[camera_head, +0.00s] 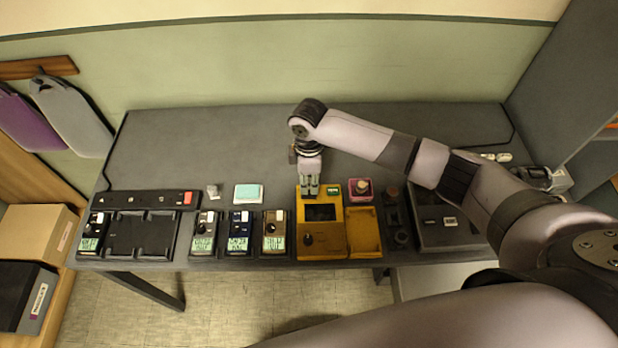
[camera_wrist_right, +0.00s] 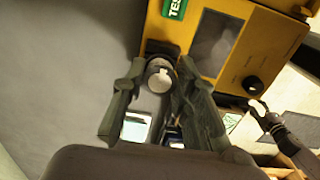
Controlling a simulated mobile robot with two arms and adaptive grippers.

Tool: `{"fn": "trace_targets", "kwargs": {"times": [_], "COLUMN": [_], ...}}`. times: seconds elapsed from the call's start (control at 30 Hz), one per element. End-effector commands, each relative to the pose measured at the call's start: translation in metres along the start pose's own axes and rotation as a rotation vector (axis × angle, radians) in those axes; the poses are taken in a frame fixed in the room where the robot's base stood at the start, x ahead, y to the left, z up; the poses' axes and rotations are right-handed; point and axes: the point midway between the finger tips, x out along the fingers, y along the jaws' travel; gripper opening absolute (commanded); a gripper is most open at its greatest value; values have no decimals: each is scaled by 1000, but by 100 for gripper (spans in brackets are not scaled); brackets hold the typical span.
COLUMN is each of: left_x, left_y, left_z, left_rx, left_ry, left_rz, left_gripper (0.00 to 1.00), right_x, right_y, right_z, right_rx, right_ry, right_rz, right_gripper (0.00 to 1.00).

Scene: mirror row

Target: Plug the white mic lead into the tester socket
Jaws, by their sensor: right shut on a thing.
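The tester (camera_head: 336,240) is a yellow box with a dark screen, a knob and a green label, at the table's front edge. It also shows at the top of the wrist view (camera_wrist_right: 185,58). My right gripper (camera_head: 310,192) is at the tester's far left corner, pointing down. In the wrist view its fingers (camera_wrist_right: 165,78) are shut on a small, round, whitish plug end (camera_wrist_right: 158,77), which I take to be the white mic lead's. The plug end is close to the tester's edge; I cannot tell whether it touches. I cannot make out the socket.
Left of the tester stand several small packs (camera_head: 239,232) and a black charger tray (camera_head: 141,236). A pink-edged box (camera_head: 360,189), a yellow tray (camera_head: 363,232) and a dark unit (camera_head: 449,229) are to its right. The table's back (camera_head: 210,145) is clear.

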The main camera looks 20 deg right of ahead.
Motion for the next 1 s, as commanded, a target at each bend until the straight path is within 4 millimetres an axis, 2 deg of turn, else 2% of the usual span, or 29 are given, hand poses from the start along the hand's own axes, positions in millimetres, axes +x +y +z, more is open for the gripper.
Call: {"fn": "trace_targets", "kwargs": {"times": [0.77, 0.8, 1.0], "left_x": [6, 5, 5], "left_y": [0, 0, 0], "left_z": [0, 0, 0], "left_rx": [-1, -1, -1], "left_ry": [0, 0, 0], "left_rz": [0, 0, 0], "left_gripper": [40, 40, 40], "right_x": [12, 12, 12], "right_y": [0, 0, 0], "right_z": [0, 0, 0], "right_rx": [0, 0, 0], "right_ry": [-1, -1, 0], "right_rz": [-1, -1, 0], "right_gripper": [6, 29, 42]}}
